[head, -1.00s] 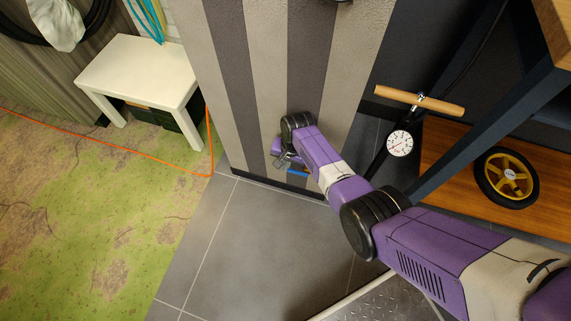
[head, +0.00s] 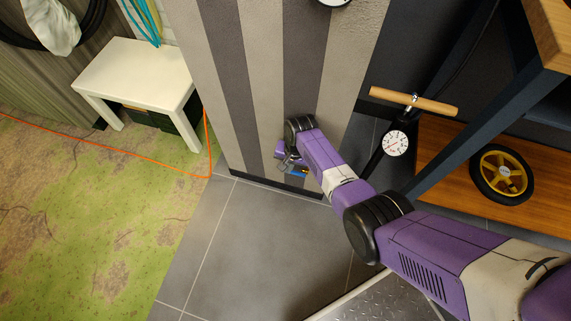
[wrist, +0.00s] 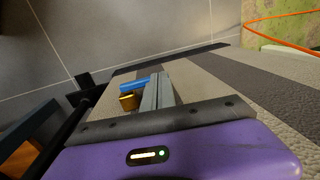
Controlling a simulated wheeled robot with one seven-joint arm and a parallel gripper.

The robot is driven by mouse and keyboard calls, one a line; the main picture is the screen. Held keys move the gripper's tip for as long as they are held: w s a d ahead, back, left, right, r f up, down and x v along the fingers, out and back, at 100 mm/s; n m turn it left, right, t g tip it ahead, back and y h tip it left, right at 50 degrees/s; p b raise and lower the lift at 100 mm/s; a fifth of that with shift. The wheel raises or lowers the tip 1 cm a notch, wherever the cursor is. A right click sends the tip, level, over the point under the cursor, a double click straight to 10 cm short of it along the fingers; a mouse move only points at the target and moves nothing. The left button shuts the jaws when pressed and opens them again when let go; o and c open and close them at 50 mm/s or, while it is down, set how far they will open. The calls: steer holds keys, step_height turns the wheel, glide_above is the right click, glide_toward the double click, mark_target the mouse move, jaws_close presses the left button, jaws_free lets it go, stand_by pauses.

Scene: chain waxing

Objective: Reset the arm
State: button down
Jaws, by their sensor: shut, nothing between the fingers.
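My purple arm reaches from the lower right of the head view toward the striped wall pillar (head: 262,90). My gripper (head: 290,165) is at its far end, low in front of the pillar and above the grey tiled floor. In the wrist view my gripper (wrist: 158,92) shows its grey fingers close together, shut and empty. A small blue piece (wrist: 134,83) and a gold-coloured piece (wrist: 129,101) show just beside the fingers. I cannot tell whether they belong to the gripper.
A floor pump (head: 396,143) with a wooden handle stands right of the arm, near a wooden shelf (head: 455,150) holding a yellow-spoked wheel (head: 502,174). A white side table (head: 135,70) and an orange cable (head: 120,152) are at the left. Floor left of the arm is clear.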

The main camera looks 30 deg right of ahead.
step_height(320, 180, up, 7)
steer(key=p, duration=0.3)
steer(key=shift+d+r, duration=0.2)
